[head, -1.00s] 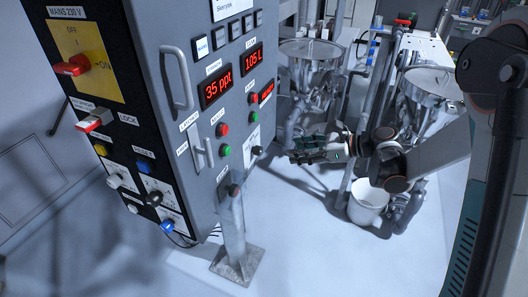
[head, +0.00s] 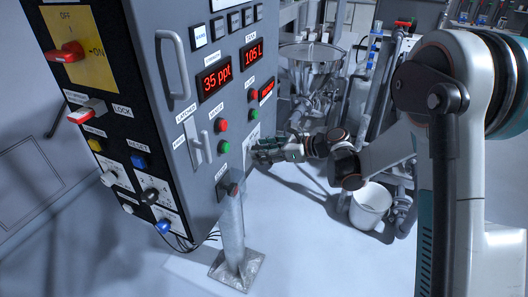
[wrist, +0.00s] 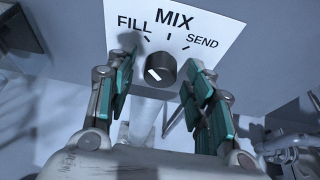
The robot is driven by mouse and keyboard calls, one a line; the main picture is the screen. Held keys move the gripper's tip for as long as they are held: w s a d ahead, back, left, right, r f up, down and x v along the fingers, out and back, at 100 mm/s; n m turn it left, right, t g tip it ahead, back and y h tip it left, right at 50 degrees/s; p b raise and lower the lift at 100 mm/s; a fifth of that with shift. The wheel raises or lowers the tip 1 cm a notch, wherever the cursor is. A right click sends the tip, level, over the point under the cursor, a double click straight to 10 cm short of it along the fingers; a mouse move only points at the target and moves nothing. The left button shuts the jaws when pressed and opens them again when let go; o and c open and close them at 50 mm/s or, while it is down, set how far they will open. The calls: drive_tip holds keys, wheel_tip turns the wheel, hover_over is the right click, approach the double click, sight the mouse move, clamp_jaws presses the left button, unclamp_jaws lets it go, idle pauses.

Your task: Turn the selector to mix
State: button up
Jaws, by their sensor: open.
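The selector (wrist: 160,67) is a round black knob with a white mark, on a white plate (wrist: 222,20) lettered FILL, MIX and SEND in the wrist view. The white mark shows at the lower left of the knob's face; I cannot tell for sure which label it points to. My gripper (wrist: 159,76) is open, with one teal-padded finger on each side of the knob and gaps visible between. In the head view my gripper (head: 274,151) is at the cabinet's right face and hides the knob.
The grey cabinet (head: 184,75) carries red displays, buttons, a handle and a latch (head: 197,142). A metal post (head: 232,230) stands under it. Steel hoppers (head: 310,58) and a white bucket (head: 371,204) are behind my arm. Floor in front is clear.

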drive_tip(key=c, duration=1.1)
drive_tip(key=shift+o, duration=0.2)
drive_tip(key=shift+w+f+m+g+y+b, duration=0.1)
drive_tip(key=shift+m+g+y+b, duration=0.4)
drive_tip(key=shift+m+g, duration=0.7)
drive_tip(key=shift+w+m+g+y+b, duration=0.1)
drive_tip(key=shift+m+g+y+b, duration=0.35)
drive_tip(key=shift+m, duration=1.35)
